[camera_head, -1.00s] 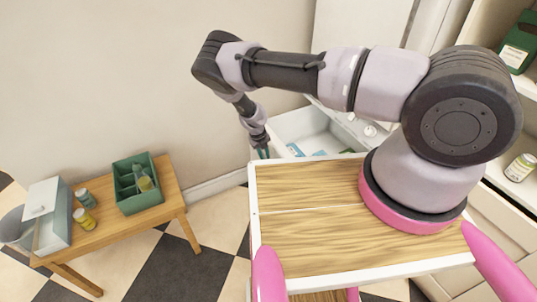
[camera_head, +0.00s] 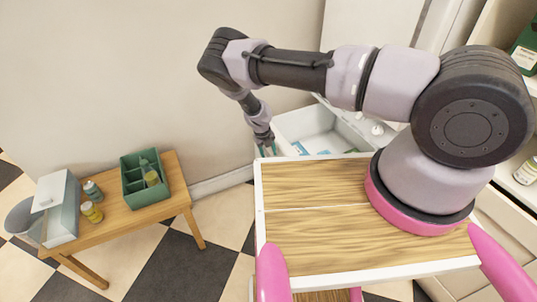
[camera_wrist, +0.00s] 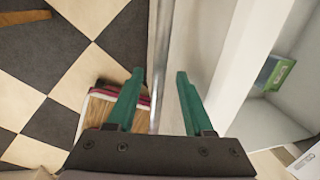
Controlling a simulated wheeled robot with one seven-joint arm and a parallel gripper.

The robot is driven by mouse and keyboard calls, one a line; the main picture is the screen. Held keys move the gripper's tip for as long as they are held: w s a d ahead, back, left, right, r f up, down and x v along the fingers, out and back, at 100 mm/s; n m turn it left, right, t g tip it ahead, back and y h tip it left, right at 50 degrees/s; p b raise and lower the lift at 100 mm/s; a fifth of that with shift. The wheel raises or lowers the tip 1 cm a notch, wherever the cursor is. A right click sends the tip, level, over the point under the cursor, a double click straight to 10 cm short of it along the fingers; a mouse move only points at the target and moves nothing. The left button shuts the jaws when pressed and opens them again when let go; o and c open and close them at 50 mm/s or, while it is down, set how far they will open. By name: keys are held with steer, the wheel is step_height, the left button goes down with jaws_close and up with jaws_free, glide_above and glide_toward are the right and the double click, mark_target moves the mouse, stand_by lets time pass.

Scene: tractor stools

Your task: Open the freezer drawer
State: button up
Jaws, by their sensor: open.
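A white drawer (camera_head: 283,121) stands pulled out beyond my wooden-topped base in the head view, with blue and green packages inside. My gripper (camera_head: 266,151) points down at the drawer's near left corner, and its tips are partly hidden by the base top. In the wrist view my gripper (camera_wrist: 157,78) has its two green fingers apart, with a thin grey metal bar (camera_wrist: 160,45) running between them. The bar looks like the drawer's handle; contact with the fingers cannot be told. The drawer's white wall (camera_wrist: 238,55) is to the right, with a green package (camera_wrist: 274,72) inside.
Shelves with a green bottle (camera_head: 525,50) stand at the right. Checkered floor is open between the table and my base.

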step_height(320, 180, up, 10)
steer(key=a, duration=0.2)
steer(key=shift+s+r, duration=0.25)
steer(key=shift+s, duration=0.15)
